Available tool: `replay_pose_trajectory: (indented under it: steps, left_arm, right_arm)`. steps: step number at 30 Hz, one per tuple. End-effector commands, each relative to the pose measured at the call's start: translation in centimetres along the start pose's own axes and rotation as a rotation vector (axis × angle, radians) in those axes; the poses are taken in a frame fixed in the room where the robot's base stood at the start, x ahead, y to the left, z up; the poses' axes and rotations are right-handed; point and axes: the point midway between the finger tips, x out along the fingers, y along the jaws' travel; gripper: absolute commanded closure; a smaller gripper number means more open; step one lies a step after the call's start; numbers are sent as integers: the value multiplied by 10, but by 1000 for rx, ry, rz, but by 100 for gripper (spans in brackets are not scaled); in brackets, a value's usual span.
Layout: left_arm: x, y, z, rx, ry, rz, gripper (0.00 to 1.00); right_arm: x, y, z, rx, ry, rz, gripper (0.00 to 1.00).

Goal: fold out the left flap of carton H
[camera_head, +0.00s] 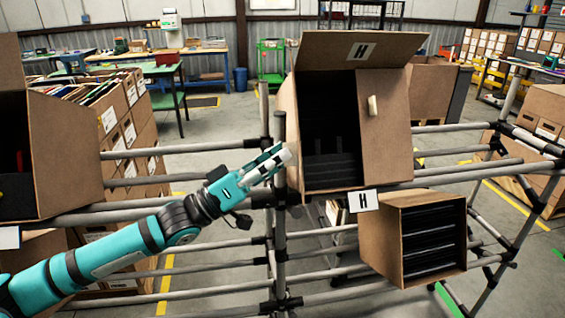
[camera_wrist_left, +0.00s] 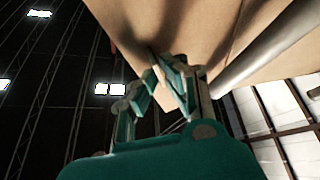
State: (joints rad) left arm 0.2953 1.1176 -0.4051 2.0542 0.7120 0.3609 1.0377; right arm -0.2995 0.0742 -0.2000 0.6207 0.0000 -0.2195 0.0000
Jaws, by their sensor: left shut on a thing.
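Carton H (camera_head: 392,130) stands tilted on the upper rack, its dark inside showing at the left of its front. Its top flap (camera_head: 320,50), with an H label, is raised. The right flap, with a pale tab (camera_head: 373,106), covers the right part of the opening. A narrow cardboard strip, apparently the left flap (camera_head: 288,97), stands out at the left edge. My left gripper (camera_head: 284,153) is at this strip's lower end; in the left wrist view its fingers (camera_wrist_left: 166,62) are closed against brown cardboard (camera_wrist_left: 190,30). What lies between the fingertips is hidden. My right gripper is out of view.
An H sign (camera_head: 364,201) hangs on the rack's front rail. A smaller carton (camera_head: 385,235) with dark contents sits below. A grey post (camera_head: 280,230) stands right beside my left gripper. Another open carton (camera_head: 70,150) is at the left.

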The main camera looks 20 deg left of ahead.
Motion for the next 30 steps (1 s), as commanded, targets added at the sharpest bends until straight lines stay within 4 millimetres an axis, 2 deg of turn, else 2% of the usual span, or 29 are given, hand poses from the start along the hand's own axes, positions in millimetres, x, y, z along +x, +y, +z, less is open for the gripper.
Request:
replay_pose_trajectory:
  steps: [3,18,19,23,30]
  left_arm:
    - [-2,-6,-2,8,0,-10,100]
    - [-3,-8,-2,10,-1,-14,100]
    - [-3,-8,-2,10,-1,-14,90]
    - [-3,-7,-2,8,-1,-12,73]
    - [-3,-5,-1,5,-1,-8,71]
  right_arm:
    - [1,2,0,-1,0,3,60]
    - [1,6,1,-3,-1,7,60]
    - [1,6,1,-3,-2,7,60]
    - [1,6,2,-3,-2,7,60]
    - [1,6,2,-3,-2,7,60]
